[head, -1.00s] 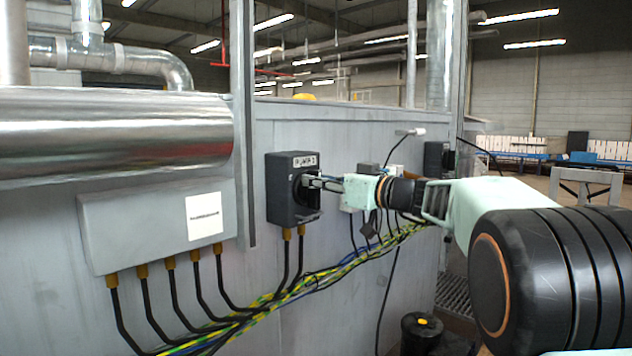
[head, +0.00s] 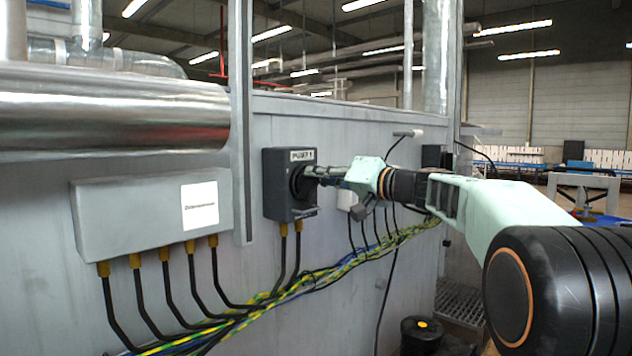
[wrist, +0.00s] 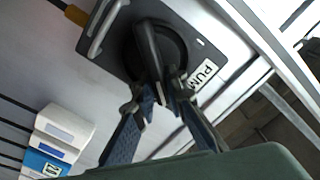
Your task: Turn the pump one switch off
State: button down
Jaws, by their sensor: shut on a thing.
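The pump one switch (head: 291,186) is a dark box on the grey wall panel, with a "PUMP 1" label at its top and a round black knob. In the wrist view the switch box (wrist: 196,42) shows with its black rotary handle (wrist: 147,45) and part of the "PUM" label. My gripper (head: 312,173) reaches the knob from the right. In the wrist view my gripper (wrist: 163,85) has its two fingers closed on the end of the handle. The fingers and my arm hide part of the knob in the head view.
A grey junction box (head: 150,218) with a white label is left of the switch, past a vertical post (head: 241,120). Cables (head: 290,285) run below. White and blue modules (wrist: 55,140) sit on the wall in the wrist view.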

jog(key=m, duration=0.4)
jog(key=shift+w+d+f+m, duration=0.25)
jog(key=shift+f+m, duration=0.15)
jog(key=m, duration=0.2)
jog(key=f+m, duration=0.1)
jog(key=m, duration=0.2)
jog(key=shift+w, duration=0.15)
jog(key=shift+f+m, duration=0.1)
jog(key=shift+m, duration=0.3)
jog(key=c, duration=1.9)
grip_release()
jog(key=shift+c, duration=0.2)
jog(key=v, duration=1.2)
